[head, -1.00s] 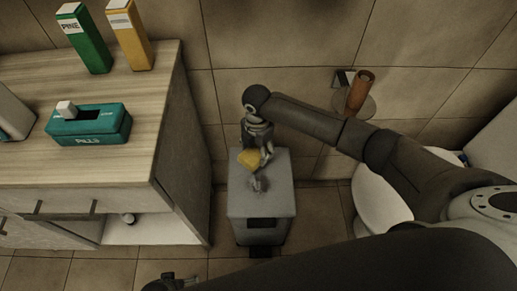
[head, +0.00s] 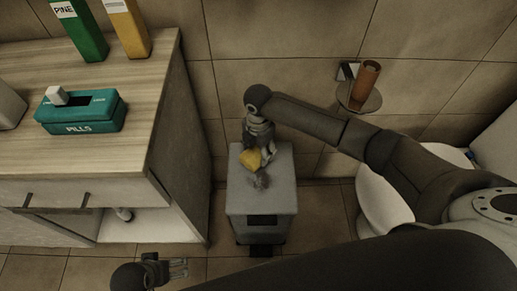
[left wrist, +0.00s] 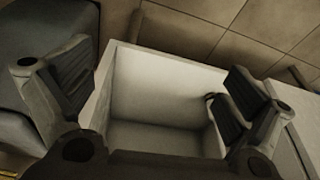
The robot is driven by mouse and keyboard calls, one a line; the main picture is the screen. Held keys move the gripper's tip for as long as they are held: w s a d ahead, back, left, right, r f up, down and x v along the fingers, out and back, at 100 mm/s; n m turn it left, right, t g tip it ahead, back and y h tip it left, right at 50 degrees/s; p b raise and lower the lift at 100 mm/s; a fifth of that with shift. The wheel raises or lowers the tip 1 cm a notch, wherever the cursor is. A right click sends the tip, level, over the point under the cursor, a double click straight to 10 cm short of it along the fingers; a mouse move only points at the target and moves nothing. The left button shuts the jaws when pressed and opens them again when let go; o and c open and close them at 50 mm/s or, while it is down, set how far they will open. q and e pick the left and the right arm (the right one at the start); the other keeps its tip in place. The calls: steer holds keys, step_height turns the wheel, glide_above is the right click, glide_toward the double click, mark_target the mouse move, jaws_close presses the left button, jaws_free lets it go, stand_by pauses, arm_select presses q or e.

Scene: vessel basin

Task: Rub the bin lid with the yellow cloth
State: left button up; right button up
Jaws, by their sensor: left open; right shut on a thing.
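The bin (head: 262,222) is a grey box on the floor beside the cabinet. Its flat lid (head: 283,165) faces up and has a dark smudge (head: 261,181) near its middle. My right gripper (head: 262,150) is over the far part of the lid, shut on the yellow cloth (head: 250,160). The cloth is low over the lid, just behind the smudge; I cannot tell whether it touches. My left gripper (head: 179,268) is open and empty, in front and left of the bin. Its spread fingers also show in the left wrist view (left wrist: 155,92).
A wood-topped cabinet (head: 150,100) stands at left with a teal pills box (head: 80,112), a green box (head: 80,30) and a yellow box (head: 126,28). The toilet (head: 372,195) is right of the bin. A white open compartment (left wrist: 165,80) lies beyond my left fingers.

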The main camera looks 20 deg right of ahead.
step_height(320, 180, down, 2)
steer(key=shift+f+b, duration=0.25)
steer(key=shift+b, duration=1)
arm_select(q)
steer(key=w+v, duration=0.1)
steer(key=v, duration=0.9)
steer(key=shift+r+t, duration=0.3)
steer(key=shift+r, duration=0.05)
arm_select(e)
steer(key=shift+f, duration=0.15)
arm_select(q)
steer(key=shift+a, duration=0.1)
steer(key=shift+f+b, duration=0.4)
steer(key=shift+b, duration=0.15)
arm_select(e)
steer(key=shift+f, duration=1)
arm_select(q)
steer(key=shift+w+f, duration=0.1)
arm_select(e)
steer(key=shift+s, duration=0.1)
